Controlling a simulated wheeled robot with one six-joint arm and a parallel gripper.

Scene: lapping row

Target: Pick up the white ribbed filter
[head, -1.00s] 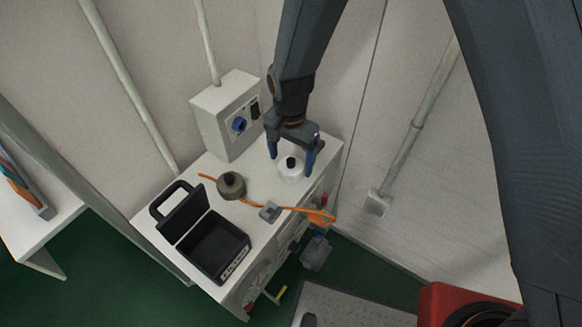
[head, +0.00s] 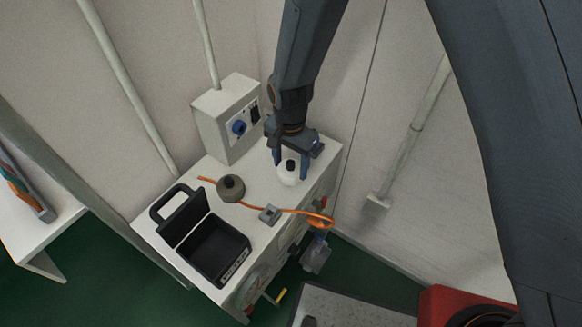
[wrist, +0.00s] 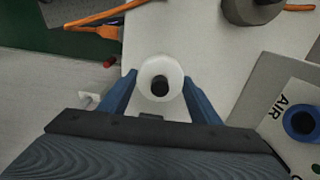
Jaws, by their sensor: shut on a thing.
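The white filter (head: 287,174) is a pale round piece with a black centre on top, at the far right end of the white cabinet top. My gripper (head: 290,170) is over it, with one blue finger on each side, shut on it. In the wrist view the filter (wrist: 160,79) sits between the blue fingertips, its round top with the black centre facing the camera. Its ribs are too small to make out. I cannot tell whether it is still resting on the cabinet top.
A grey-brown round part (head: 231,187), an orange cable (head: 290,211) with a grey block (head: 270,214), and an open black case (head: 213,250) lie on the cabinet top (head: 256,240). A grey box with a blue knob (head: 226,118) stands behind, close to my gripper.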

